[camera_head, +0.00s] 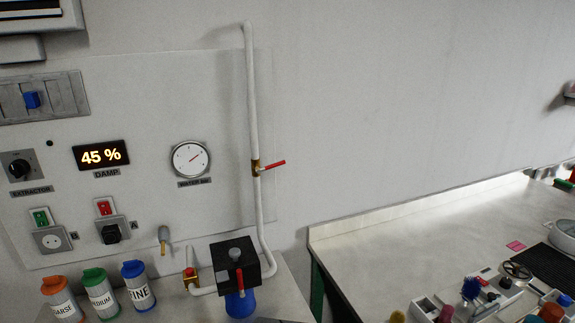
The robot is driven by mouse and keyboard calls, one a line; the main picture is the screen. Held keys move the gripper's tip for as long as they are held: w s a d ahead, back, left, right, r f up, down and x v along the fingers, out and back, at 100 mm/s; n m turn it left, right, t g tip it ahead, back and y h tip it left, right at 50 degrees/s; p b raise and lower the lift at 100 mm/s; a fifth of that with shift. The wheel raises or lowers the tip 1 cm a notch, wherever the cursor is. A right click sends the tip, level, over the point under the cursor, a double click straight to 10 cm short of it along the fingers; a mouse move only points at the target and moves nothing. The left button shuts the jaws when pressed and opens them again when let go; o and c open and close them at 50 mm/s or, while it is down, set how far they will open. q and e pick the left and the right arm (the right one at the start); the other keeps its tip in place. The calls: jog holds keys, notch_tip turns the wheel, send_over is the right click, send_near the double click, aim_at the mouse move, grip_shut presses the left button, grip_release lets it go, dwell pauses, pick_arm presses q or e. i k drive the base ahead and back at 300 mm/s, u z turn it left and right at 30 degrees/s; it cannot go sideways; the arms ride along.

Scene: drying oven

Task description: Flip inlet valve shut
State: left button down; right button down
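A white pipe (252,95) runs down the wall panel. On it sits a brass valve (256,168) with a red lever (272,165) that points right, across the pipe. Lower down, a second brass fitting with a red top (190,274) sits on the pipe by the counter. A black box (217,262) with a grey knob has another red handle (239,281) on its front, hanging down over a blue part (240,304). No label shows which one is the inlet valve. Neither of my grippers is in view.
A round water gauge (190,159) and a "45 %" damp display (101,155) are on the panel. Bottles with orange, green and blue caps (138,288) stand at lower left. A bench (385,245) at right holds a tray, tools and a bowl; its left part is clear.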

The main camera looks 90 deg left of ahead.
aim_at(258, 171)
jog(key=k, duration=0.9)
jog(key=u, duration=0.3)
